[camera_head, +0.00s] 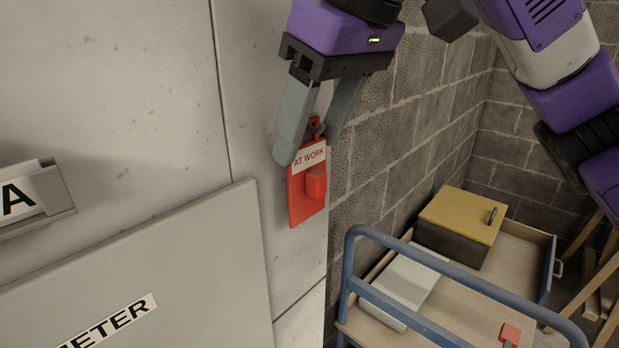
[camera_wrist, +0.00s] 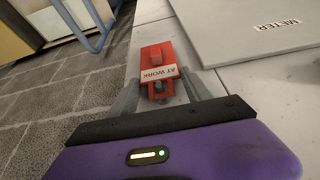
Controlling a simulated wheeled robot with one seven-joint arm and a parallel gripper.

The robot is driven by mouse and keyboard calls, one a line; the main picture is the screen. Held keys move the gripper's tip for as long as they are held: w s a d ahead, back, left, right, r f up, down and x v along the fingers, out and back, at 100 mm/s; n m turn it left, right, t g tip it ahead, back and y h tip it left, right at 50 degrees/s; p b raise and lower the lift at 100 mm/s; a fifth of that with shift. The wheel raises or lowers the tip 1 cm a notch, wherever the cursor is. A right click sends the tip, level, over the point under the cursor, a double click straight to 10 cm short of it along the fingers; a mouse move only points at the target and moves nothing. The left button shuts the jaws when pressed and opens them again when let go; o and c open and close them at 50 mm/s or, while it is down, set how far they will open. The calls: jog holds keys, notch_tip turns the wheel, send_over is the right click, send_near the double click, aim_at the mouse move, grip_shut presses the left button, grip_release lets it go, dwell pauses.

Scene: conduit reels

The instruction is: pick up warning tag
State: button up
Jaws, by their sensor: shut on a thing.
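The warning tag (camera_head: 307,190) is a red plate with a white "AT WORK" label and a raised red block, at the edge of the pale wall panel. It also shows in the wrist view (camera_wrist: 161,54), between the fingers. My gripper (camera_head: 308,150) comes from above, its two grey fingers on either side of the tag's upper end. In the wrist view the gripper (camera_wrist: 160,93) is shut on the tag's narrow upper part. The exact contact points are partly hidden by the fingers. I cannot tell whether the tag still touches the wall.
A grey board labelled "METER" (camera_head: 150,270) stands out from the wall at the lower left. A label holder marked "A" (camera_head: 35,200) is at the far left. A blue-railed cart (camera_head: 430,285) below right carries a yellow-topped box (camera_head: 462,215) and a pale flat box (camera_head: 405,285).

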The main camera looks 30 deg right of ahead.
grip_shut()
jog(key=shift+r, duration=0.1)
